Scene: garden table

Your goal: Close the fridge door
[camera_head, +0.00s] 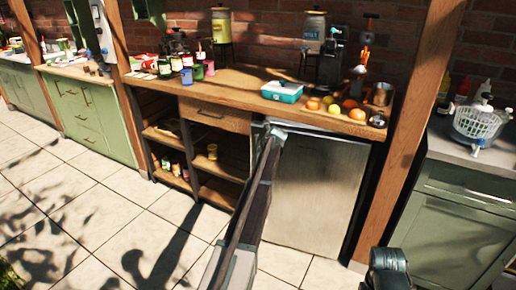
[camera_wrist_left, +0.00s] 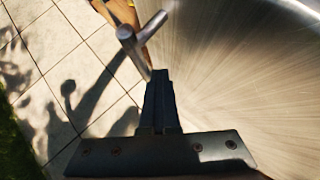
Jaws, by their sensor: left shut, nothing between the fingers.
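The fridge door (camera_head: 318,190) is a brushed steel panel under the wooden counter. It stands flush or nearly flush with the cabinet front; I cannot tell whether a narrow gap is left. My left arm hides its left edge. The steel also fills the right of the left wrist view (camera_wrist_left: 250,75). My left gripper (camera_head: 268,150) is shut and empty, at the door's upper left. In the wrist view its fingers (camera_wrist_left: 160,80) lie close to a metal bar handle (camera_wrist_left: 143,40); I cannot tell whether they touch.
The wooden counter (camera_head: 235,86) holds a teal box (camera_head: 282,92), fruit (camera_head: 334,109) and several jars. Open shelves (camera_head: 216,165) stand left of the fridge, a wooden post (camera_head: 405,130) right of it. Tiled floor (camera_head: 120,225) is clear in front.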

